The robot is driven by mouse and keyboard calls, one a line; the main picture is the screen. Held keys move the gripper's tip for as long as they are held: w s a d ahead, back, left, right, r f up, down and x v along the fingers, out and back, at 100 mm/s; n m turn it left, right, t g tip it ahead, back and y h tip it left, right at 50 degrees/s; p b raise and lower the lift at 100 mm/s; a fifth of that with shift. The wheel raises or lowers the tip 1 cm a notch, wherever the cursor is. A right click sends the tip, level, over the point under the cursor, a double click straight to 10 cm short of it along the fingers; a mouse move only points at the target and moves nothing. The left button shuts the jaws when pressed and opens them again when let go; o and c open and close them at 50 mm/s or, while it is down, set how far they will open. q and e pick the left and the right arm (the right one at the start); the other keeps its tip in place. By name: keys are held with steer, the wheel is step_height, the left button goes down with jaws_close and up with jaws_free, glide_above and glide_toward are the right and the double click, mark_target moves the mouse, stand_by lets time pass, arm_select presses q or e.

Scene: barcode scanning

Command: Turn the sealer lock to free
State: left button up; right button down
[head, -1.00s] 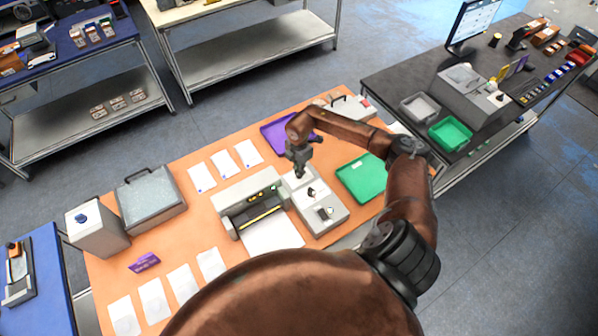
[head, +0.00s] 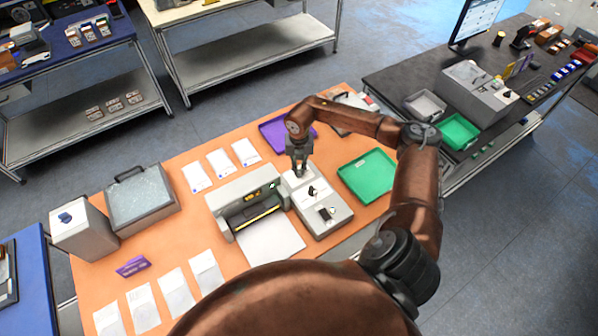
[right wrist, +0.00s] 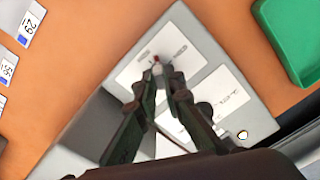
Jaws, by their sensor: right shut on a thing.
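The sealer (head: 245,203) stands on the orange table, a grey machine with a dark slot and a yellow strip. Beside it on the right is a light grey control box (head: 333,220) with black knobs on top. My right gripper (head: 301,173) points down at the box's far end. In the right wrist view its fingers (right wrist: 158,88) are closed around a small pale knob with a red mark (right wrist: 156,60), on a white label plate (right wrist: 138,76). The fingers hide most of the knob, so its setting cannot be read. My left gripper is not in view.
A green tray (head: 368,166) lies right of the control box. White sheets and a purple packet (head: 133,265) lie on the left of the table.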

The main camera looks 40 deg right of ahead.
mark_target(299, 171)
steer(key=n+b, duration=0.2)
steer(key=n, duration=0.1)
steer(key=shift+f, duration=0.15)
steer(key=shift+n+b, duration=0.8)
steer(key=shift+n, duration=0.6)
steer(key=c, duration=2)
jaws_free()
steer(key=shift+c, duration=0.2)
steer(key=shift+r, duration=0.2)
step_height(299, 171, up, 12)
